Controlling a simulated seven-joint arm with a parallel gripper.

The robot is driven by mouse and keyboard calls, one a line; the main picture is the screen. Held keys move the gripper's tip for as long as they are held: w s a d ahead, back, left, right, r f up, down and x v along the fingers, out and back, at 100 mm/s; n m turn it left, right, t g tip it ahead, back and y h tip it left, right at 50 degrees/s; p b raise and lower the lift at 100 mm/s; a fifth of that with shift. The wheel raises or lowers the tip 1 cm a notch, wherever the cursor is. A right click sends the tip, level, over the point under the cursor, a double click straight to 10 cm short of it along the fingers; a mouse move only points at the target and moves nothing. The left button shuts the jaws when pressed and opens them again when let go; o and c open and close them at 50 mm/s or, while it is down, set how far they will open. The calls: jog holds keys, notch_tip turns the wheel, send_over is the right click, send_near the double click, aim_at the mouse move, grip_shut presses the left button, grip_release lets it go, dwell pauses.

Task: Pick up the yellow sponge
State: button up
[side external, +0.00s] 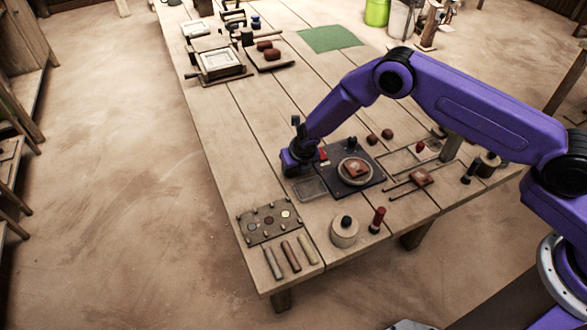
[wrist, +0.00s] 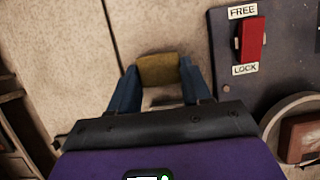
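The yellow sponge (wrist: 158,70) shows in the wrist view as a small dull-yellow block between the tips of my two blue fingers. My gripper (wrist: 159,78) has a fingertip against each side of it, with no gap that I can see. Its lower part and what is under it are partly hidden by the fingers and the gripper body. In the side external view my gripper (side external: 298,164) is low over the table, at the left of the dark press plate. The sponge cannot be made out there.
The dark plate (side external: 337,184) carries a round dish with a reddish tile and a red FREE/LOCK switch (wrist: 250,40), close to my gripper's right. A shallow tray (side external: 309,190) lies in front. A stamp board (side external: 255,232), rollers and a pot (side external: 344,234) stand nearer. Bare planks lie behind.

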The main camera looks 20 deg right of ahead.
jog(key=shift+c, duration=0.7)
jog(key=shift+r, duration=0.15)
jog(key=shift+r, duration=0.55)
jog(key=s+d+r, duration=0.2)
jog(key=s+r, duration=0.3)
jog(key=s, duration=0.1)
jog(key=s+d+r, duration=0.3)
jog(key=s+r, duration=0.3)
jog(key=s, duration=0.1)
jog(key=shift+d+r, duration=0.3)
jog(key=shift+d, duration=0.05)
